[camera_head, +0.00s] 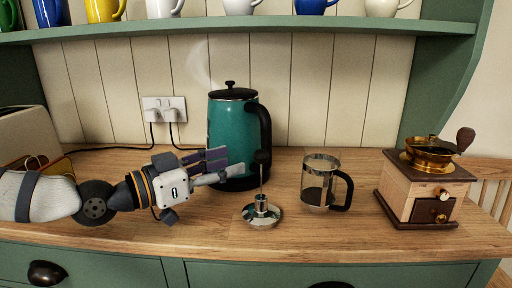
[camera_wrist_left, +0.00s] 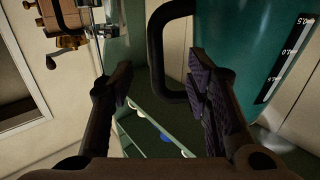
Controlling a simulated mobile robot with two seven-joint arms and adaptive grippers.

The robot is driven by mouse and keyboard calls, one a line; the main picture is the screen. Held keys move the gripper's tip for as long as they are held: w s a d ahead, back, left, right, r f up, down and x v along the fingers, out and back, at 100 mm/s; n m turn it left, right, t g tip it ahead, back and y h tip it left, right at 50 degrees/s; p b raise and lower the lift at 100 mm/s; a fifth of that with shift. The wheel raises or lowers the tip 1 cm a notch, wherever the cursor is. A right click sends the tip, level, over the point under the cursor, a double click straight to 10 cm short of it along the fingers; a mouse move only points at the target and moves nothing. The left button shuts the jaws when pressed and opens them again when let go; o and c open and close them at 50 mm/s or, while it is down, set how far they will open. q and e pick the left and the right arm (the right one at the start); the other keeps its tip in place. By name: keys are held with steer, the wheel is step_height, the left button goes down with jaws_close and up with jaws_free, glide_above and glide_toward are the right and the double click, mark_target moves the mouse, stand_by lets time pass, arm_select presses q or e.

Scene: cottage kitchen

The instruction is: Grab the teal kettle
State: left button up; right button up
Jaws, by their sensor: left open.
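The teal kettle (camera_head: 228,120) stands upright on the wooden counter, with a black lid, a black base and a black handle (camera_head: 264,130) on its right side. My left gripper (camera_head: 233,165) reaches in from the left, in front of the kettle's lower body and hiding part of it. It is open and empty. In the left wrist view the kettle (camera_wrist_left: 245,45) fills the upper right, behind the right finger. Its handle (camera_wrist_left: 156,45) shows between the two fingertips (camera_wrist_left: 160,75); whether anything touches is not clear. My right gripper is not in view.
A metal plunger (camera_head: 262,212) stands close right of my gripper, before the kettle. A glass press jug (camera_head: 316,182) and a wooden coffee grinder (camera_head: 410,195) stand further right. A toaster (camera_head: 25,135) is at left. A mug shelf (camera_head: 240,26) runs above.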

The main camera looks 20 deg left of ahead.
mark_target(267, 148)
arm_select(q)
steer(key=x, duration=0.3)
steer(key=b+x, duration=0.1)
steer(key=x, duration=0.2)
steer(key=b+x, duration=0.1)
steer(key=x, duration=0.3)
steer(key=shift+s+d+r, duration=0.2)
steer(key=shift+r, duration=0.1)
steer(key=shift+w+d+r, duration=0.1)
steer(key=shift+w+d, duration=0.05)
steer(key=shift+w, duration=0.1)
steer(key=shift+r, duration=0.1)
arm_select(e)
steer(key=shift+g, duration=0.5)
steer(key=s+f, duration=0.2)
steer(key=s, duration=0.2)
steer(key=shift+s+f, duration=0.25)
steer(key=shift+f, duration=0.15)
